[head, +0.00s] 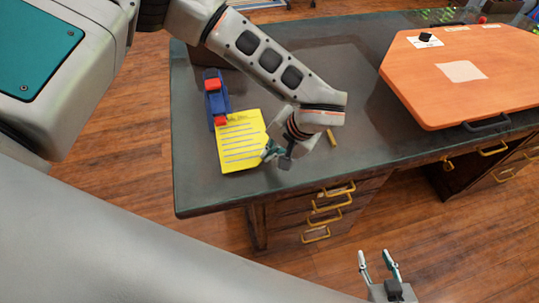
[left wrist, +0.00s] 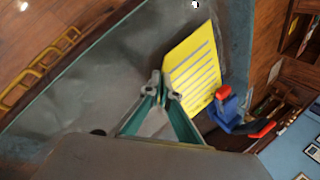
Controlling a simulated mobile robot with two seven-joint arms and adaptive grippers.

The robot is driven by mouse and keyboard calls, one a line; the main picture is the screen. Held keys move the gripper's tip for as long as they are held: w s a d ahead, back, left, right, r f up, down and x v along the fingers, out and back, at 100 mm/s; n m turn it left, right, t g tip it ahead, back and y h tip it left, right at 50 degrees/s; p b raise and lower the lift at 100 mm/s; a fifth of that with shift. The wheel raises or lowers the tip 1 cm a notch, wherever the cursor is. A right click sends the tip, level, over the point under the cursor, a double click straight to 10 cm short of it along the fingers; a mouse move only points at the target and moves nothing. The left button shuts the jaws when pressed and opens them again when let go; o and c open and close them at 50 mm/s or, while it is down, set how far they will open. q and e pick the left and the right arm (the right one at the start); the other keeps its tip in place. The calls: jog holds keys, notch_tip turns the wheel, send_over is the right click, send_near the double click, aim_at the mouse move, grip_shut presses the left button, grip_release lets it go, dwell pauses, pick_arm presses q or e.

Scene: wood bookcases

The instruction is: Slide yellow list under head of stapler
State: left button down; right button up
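The yellow list (head: 240,141), a sheet with dark lines, lies on the dark desk near its left front; it also shows in the left wrist view (left wrist: 195,68). The blue and red stapler (head: 216,97) lies just behind it; its near red end meets the list's far edge in the head view. The stapler also shows in the left wrist view (left wrist: 234,117); I cannot tell whether paper is under its head. My left gripper (head: 272,151) is at the list's right edge, its fingertips (left wrist: 164,84) closed together on that edge. My right gripper (head: 379,265) is open and empty, off the desk's front.
The dark desk (head: 200,183) has drawers with yellow handles below. A small yellow stick (head: 331,138) lies right of my left gripper. A large orange board (head: 430,85) covers the desk's right part.

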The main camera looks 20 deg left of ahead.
pick_arm(q)
jog(key=shift+w+a, duration=0.1)
dwell(0.6)
jog(key=c, duration=2.2)
grip_release()
jog(key=shift+r, duration=0.1)
jog(key=v, duration=1.1)
jog(key=shift+r, duration=0.35)
jog(key=shift+d, duration=0.3)
